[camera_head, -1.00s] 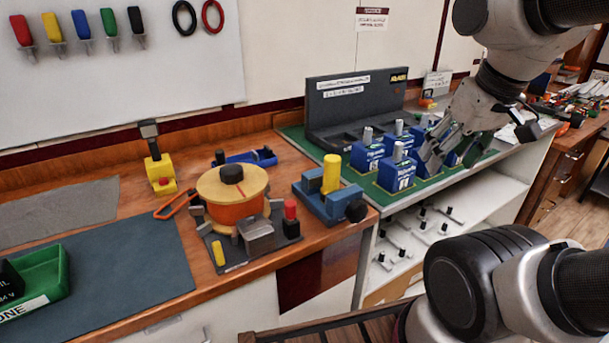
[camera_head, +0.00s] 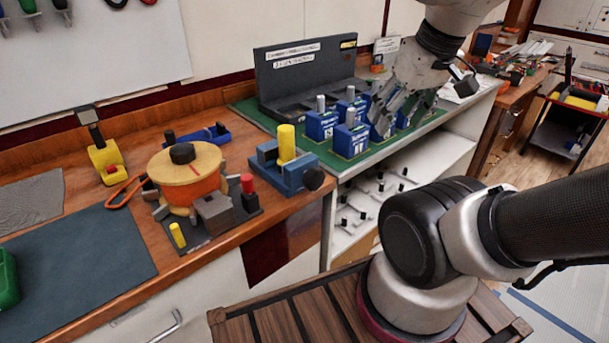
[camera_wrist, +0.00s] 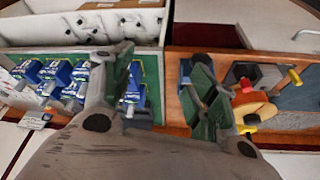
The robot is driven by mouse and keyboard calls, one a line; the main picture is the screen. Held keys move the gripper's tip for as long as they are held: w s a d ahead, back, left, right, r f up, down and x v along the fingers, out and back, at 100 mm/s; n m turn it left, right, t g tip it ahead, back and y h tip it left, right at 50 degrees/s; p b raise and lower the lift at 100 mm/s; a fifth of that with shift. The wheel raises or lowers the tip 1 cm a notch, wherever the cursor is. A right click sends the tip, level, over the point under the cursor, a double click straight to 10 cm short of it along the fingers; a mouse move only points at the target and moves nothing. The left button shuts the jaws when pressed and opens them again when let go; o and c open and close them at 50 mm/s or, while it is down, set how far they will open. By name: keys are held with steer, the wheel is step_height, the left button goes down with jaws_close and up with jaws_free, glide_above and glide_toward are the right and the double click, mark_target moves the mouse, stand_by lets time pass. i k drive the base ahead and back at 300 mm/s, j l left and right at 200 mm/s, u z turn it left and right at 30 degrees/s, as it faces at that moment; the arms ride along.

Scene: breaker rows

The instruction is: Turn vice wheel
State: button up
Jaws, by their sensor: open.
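The blue vice (camera_head: 285,174) stands on the wooden bench in the head view, with an upright yellow cylinder (camera_head: 287,143) in its jaws. Its dark round wheel (camera_head: 314,179) is on the right side, facing the front edge. My gripper (camera_head: 396,115) is right of the vice, over the blue blocks on the green mat, and apart from the wheel. In the wrist view my gripper (camera_wrist: 163,85) shows its two fingers spread with nothing between them.
Several blue blocks (camera_head: 350,140) with grey posts stand on the green mat, close by my gripper. A yellow-orange drum fixture (camera_head: 190,180) stands left of the vice. An open dark case (camera_head: 300,80) is behind. Shelves (camera_head: 375,205) hold small parts below.

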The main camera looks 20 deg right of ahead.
mark_target(313, 178)
steer(key=k+l, duration=0.1)
steer(key=k, duration=1.05)
